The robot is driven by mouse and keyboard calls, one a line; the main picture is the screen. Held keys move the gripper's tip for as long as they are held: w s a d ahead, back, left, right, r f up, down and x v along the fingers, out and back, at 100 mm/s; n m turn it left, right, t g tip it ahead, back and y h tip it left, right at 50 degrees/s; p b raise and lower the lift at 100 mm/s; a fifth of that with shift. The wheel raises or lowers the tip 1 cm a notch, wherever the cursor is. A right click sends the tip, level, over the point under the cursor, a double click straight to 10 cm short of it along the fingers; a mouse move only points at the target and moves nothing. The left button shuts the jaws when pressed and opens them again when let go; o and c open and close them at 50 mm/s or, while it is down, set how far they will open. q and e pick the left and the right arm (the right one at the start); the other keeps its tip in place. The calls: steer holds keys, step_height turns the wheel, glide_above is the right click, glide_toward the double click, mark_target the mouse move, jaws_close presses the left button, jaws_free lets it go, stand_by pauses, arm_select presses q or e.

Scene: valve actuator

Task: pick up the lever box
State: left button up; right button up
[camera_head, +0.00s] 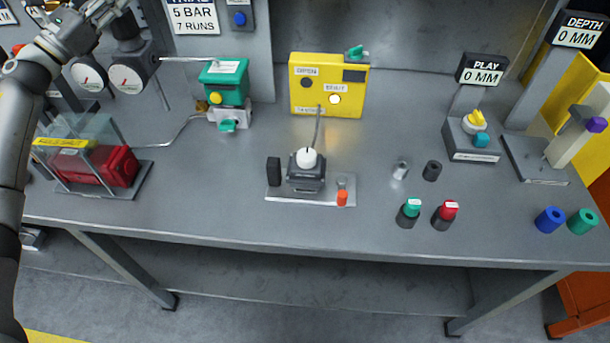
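No label names a lever box. A yellow box (328,86) with OPEN and SHUT labels and a teal lever-like part (355,52) on top stands at the back middle of the bench. A cable runs from it to a small dark block with a white dome (306,170) in front. A small grey box (472,142) with a yellow knob and a teal part is at the right, below the PLAY sign. My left gripper (108,12) is at the top left, far from both boxes. Its fingers are too unclear to tell their state. My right gripper is not in view.
The bench (210,205) holds a green unit (225,83), gauges (125,78), a red part under a clear cover (115,165), and a tray (290,198). Small capped cylinders (408,214) and blue and green rings (550,220) stand at the right. The front left is clear.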

arm_select(q)
steer(key=s+d+f+m+g+h, duration=0.15)
steer(key=d+m+g+h, duration=0.65)
steer(key=d, duration=1.2)
steer(key=m+g+y, duration=1.1)
steer(key=m+y, duration=0.8)
steer(key=m, duration=0.1)
glide_above(272, 163)
step_height(272, 163, down, 14)
step_height(272, 163, down, 12)
jaws_close()
steer(key=shift+r, duration=0.1)
